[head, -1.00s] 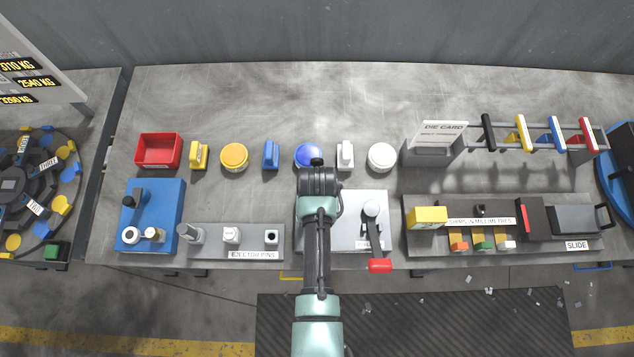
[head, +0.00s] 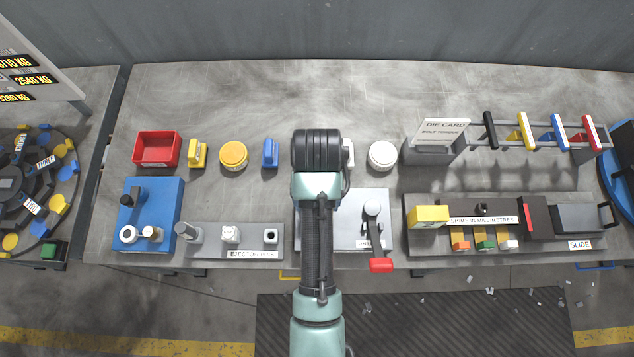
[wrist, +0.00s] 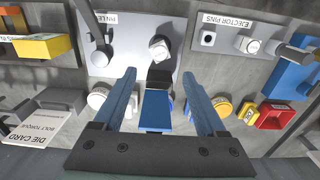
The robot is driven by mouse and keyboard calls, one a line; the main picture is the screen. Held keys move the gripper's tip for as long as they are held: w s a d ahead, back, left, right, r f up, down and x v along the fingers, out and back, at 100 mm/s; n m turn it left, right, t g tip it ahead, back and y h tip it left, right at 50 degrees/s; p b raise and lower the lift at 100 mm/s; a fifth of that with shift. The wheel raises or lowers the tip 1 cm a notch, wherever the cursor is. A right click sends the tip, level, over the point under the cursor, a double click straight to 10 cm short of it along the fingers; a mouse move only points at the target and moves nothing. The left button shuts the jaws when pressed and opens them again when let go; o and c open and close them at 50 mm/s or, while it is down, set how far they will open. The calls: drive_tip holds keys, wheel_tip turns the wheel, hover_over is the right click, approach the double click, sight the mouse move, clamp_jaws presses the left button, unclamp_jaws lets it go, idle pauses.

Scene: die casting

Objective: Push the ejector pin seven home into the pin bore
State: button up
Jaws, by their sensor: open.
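A hex-headed pin (wrist: 160,48) stands upright on the light grey plate (wrist: 180,20) in the wrist view. Its number is unreadable, and its bore is hidden under the head. It lies ahead of my gripper (wrist: 163,77), apart from the fingers. My gripper is open, its two blue fingers spread. A blue block with a black end (wrist: 157,108) shows between them; I cannot tell whether it belongs to the gripper. In the head view my arm covers the pin and part of the plate (head: 372,205), and my fingers are hidden.
A lever with a red grip (head: 380,265) stands at the plate's right. The ejector pin rack (head: 208,250) is left of the plate, with an empty-looking hole (head: 270,236). Behind are a yellow round piece (head: 233,155), a blue handle (head: 271,153) and a white round piece (head: 382,155).

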wheel_tip(320, 180, up, 2)
idle(1.0)
drive_tip(key=w+r+t, duration=0.1)
drive_tip(key=w+r, duration=0.1)
drive_tip(key=w, duration=0.1)
drive_tip(key=w+r+t+b, duration=0.1)
drive_tip(key=w+r+t, duration=0.2)
drive_tip(key=w, duration=0.2)
drive_tip(key=shift+w+r, duration=0.3)
drive_tip(key=shift+r, duration=0.1)
drive_tip(key=w+r+t+b, duration=0.1)
drive_tip(key=w+r+t, duration=0.35)
drive_tip(key=r, duration=0.35)
drive_tip(key=w+r+t+b, duration=0.1)
drive_tip(key=w+r+t, duration=0.35)
drive_tip(key=r, duration=0.45)
wheel_tip(320, 180, up, 19)
drive_tip(key=t+b, duration=0.2)
drive_tip(key=t, duration=0.4)
drive_tip(key=s+r+t+b, duration=0.1)
drive_tip(key=s+r+t, duration=0.7)
drive_tip(key=s+r, duration=0.5)
wheel_tip(320, 180, up, 4)
drive_tip(key=shift+s+r, duration=0.2)
drive_tip(key=shift+s, duration=0.1)
